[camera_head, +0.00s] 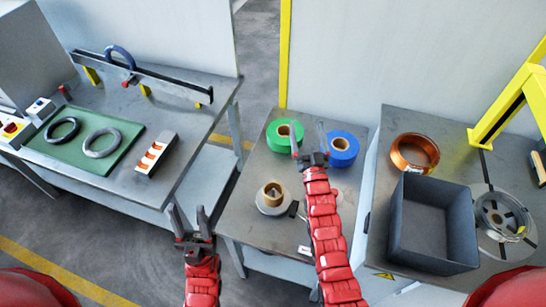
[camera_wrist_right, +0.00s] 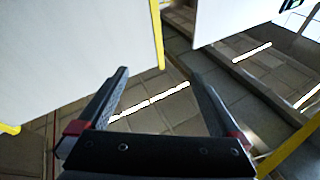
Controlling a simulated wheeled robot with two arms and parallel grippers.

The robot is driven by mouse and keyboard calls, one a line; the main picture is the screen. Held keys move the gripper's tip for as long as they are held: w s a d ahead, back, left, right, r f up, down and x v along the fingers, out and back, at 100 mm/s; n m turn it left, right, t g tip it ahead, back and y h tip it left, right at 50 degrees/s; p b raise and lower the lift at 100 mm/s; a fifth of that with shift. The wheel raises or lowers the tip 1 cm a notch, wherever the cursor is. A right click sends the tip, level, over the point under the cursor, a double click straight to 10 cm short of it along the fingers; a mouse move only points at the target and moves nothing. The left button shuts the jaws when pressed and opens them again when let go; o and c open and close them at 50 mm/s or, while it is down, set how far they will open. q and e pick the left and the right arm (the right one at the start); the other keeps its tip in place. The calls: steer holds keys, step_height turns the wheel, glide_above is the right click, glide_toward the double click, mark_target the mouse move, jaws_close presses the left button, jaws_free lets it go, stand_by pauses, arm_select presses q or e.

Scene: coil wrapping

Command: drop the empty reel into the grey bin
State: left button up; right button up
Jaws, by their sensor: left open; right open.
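The grey bin (camera_head: 432,262) stands on the right table in the head view, and its visible inside looks empty. A small brown cardboard core (camera_head: 272,190) sits on a round grey disc on the middle table; it looks like the empty reel, with no tape on it. My left gripper (camera_head: 190,222) is open and empty, left of the middle table and apart from the core. My right gripper (camera_head: 309,138) is open above the middle table, near the green and blue rolls. Its spread fingers also show in the right wrist view (camera_wrist_right: 160,85), with nothing between them.
A green roll (camera_head: 284,134) and a blue roll (camera_head: 342,148) lie at the back of the middle table. A copper coil (camera_head: 414,152) and a metal wheel (camera_head: 502,216) flank the bin. The left table holds a green mat (camera_head: 54,152) with two rings.

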steer(key=w+a+f+g+p, duration=0.2)
steer(key=w+a+f+g, duration=0.15)
steer(key=w+g, duration=0.2)
steer(key=m+g+h+p, duration=0.3)
steer(key=g+p, duration=0.3)
steer(key=g, duration=1)
glide_above(273, 196)
step_height(273, 196, down, 2)
steer(key=f+b, duration=0.7)
steer(key=shift+w+f, duration=0.1)
steer(key=shift+w, duration=0.2)
steer(key=shift+s+d+f+p, duration=0.1)
steer(key=shift+f+p, duration=0.1)
steer(key=shift+p, duration=1)
step_height(273, 196, down, 8)
steer(key=shift+r+p, duration=0.15)
steer(key=shift+p, duration=0.8)
steer(key=shift+f, duration=1.15)
